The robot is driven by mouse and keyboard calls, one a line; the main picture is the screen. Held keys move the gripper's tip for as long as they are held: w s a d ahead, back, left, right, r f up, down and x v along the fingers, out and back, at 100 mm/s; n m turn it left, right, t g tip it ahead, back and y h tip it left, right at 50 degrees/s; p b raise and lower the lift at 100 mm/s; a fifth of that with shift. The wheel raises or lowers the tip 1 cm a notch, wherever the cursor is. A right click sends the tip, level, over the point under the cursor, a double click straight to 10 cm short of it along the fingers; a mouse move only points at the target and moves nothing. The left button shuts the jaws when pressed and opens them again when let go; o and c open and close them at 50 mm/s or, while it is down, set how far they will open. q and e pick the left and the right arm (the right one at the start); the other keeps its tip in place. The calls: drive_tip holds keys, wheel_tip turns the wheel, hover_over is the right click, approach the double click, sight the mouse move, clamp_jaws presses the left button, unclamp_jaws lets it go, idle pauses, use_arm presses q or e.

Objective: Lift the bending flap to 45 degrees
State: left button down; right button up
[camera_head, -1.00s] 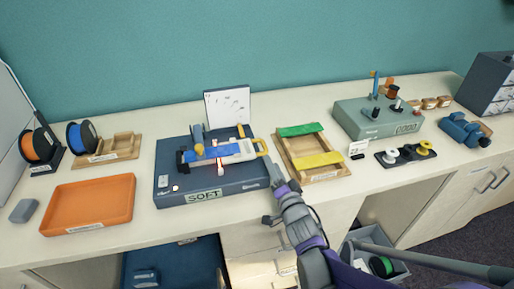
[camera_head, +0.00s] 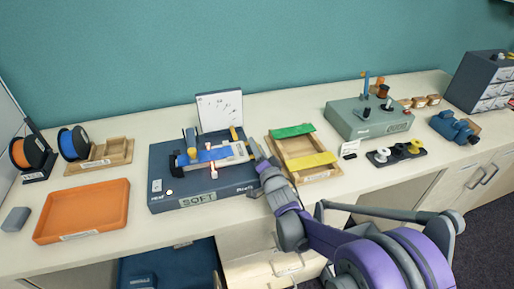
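A dark blue bending device (camera_head: 172,195) with a "SOFT" label sits in the middle of the counter. On top of it lies a flat flap assembly with a blue strip (camera_head: 213,154), looking about level. My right gripper (camera_head: 256,156) is at the right end of this assembly, where its fingers cover the yellow handle. Whether the fingers are closed around the handle is too small to tell. My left gripper is out of view.
A wooden tray with green and yellow bars (camera_head: 280,148) stands close right of my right gripper. A white board (camera_head: 220,108) stands behind the device. An orange tray (camera_head: 84,206) lies left. A grey-green station (camera_head: 368,118) is farther right.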

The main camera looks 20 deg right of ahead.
clamp_jaws()
drive_tip(key=shift+s+f, duration=0.1)
drive_tip(key=shift+f, duration=0.05)
idle(1.0)
